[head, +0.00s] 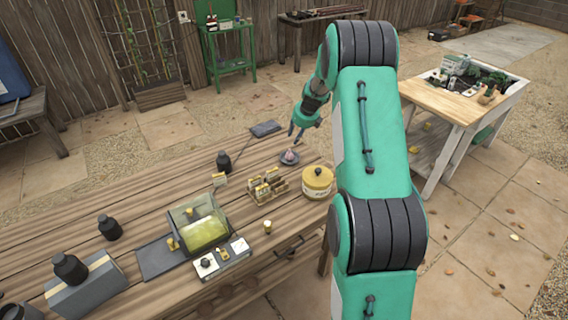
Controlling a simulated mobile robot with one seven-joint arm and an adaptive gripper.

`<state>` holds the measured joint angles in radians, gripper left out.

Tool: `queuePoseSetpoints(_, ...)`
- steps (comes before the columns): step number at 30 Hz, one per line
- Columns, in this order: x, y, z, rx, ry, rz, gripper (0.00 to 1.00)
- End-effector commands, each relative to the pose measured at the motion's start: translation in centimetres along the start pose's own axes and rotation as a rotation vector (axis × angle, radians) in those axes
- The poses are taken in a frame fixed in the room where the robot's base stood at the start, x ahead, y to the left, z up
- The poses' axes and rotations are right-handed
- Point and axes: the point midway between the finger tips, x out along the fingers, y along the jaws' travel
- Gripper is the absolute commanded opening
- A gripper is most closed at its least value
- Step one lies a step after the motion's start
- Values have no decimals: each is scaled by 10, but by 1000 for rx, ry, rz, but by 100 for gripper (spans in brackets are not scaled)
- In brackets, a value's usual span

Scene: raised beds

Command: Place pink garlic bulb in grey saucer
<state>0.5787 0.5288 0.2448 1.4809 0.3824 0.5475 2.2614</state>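The pink garlic bulb (290,155) is small in the head view and sits at the grey saucer (283,161), looking to be inside its rim. The saucer rests on the wooden table near its far right end. My gripper (296,136) is just above the bulb, pointing down. Its two fingers look spread, with a small gap between their tips and the bulb. Nothing shows between the fingers.
A yellow lidded pot (318,181) and a wooden seed rack (266,188) stand in front of the saucer. A black bottle (223,162) is to its left, and a dark flat tray (265,129) lies behind. My arm hides the table's right end.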

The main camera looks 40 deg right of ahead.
Motion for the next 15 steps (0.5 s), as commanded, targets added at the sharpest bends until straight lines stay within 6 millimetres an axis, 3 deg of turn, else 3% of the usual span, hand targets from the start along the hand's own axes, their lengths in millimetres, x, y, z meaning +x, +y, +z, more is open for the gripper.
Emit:
queuePoseSetpoints(8,-53,43,16,-215,-10,5,29)
queuePoseSetpoints(15,-130,112,22,-565,-19,13,29)
